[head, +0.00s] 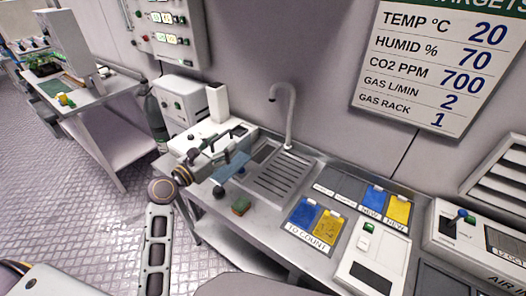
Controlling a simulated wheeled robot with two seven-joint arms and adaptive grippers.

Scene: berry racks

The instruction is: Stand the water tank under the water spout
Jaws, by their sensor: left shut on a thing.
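The water spout (287,95) is a grey curved tap rising at the back of the grey slotted drain plate (270,183) in the counter. A translucent blue tank (232,166) shows just left of the drain plate, beside my left gripper (226,143). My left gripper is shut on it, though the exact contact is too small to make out. The tank is left of and nearer than the spout, not under it. Whether the tank touches the counter is unclear. My right gripper is not in view.
A green-and-red block (241,206) and a small dark knob (219,192) are at the counter's front left. A white machine (213,130) stands behind my gripper. Blue and yellow packs (318,217) lie to the right. The drain plate is clear.

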